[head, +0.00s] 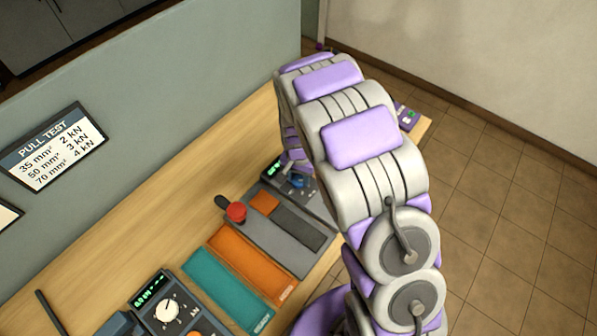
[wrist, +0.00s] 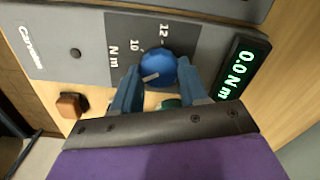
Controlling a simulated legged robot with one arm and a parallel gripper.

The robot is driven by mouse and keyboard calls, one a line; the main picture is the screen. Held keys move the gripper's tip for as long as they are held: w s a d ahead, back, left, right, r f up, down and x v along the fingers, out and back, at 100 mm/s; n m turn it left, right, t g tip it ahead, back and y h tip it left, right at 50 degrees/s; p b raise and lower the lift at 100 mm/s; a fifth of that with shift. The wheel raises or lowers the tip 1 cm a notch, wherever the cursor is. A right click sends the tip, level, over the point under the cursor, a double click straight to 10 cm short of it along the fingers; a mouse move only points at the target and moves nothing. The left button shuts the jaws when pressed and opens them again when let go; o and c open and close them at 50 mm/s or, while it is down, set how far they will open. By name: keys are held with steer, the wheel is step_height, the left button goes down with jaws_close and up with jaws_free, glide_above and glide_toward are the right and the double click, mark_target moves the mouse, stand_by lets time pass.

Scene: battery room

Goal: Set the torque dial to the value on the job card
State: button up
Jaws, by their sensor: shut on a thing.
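The torque dial (wrist: 155,65) is a round blue knob with a white pointer line, on a grey panel marked "N m", with 10 and 12 readable beside it. The pointer lies toward the lower left in the wrist view. My gripper (wrist: 160,71) has its two blue fingers shut on the dial, one on each side. The green display (wrist: 236,75) reads 0.0 N m. In the head view the torque unit's display (head: 273,168) shows beside my arm, which hides much of the unit. No job card can be made out.
On the bench are a red knob (head: 236,212), orange (head: 245,262) and teal (head: 222,290) mats, and a second dial unit (head: 166,310). A "PULL TEST" sign (head: 55,147) hangs on the partition.

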mark_target(298, 179)
steer(key=m+p, duration=0.4)
steer(key=m, duration=0.2)
steer(key=shift+s+r, duration=0.1)
steer(key=shift+r, duration=0.05)
steer(key=m+p, duration=0.3)
steer(key=m, duration=0.3)
steer(key=shift+m, duration=0.3)
steer(key=o, duration=1.1)
steer(key=shift+a, duration=0.1)
steer(key=shift+c, duration=0.2)
steer(key=shift+r, duration=0.25)
step_height(298, 179, up, 16)
steer(key=shift+r+p, duration=0.25)
steer(key=shift+p, duration=0.2)
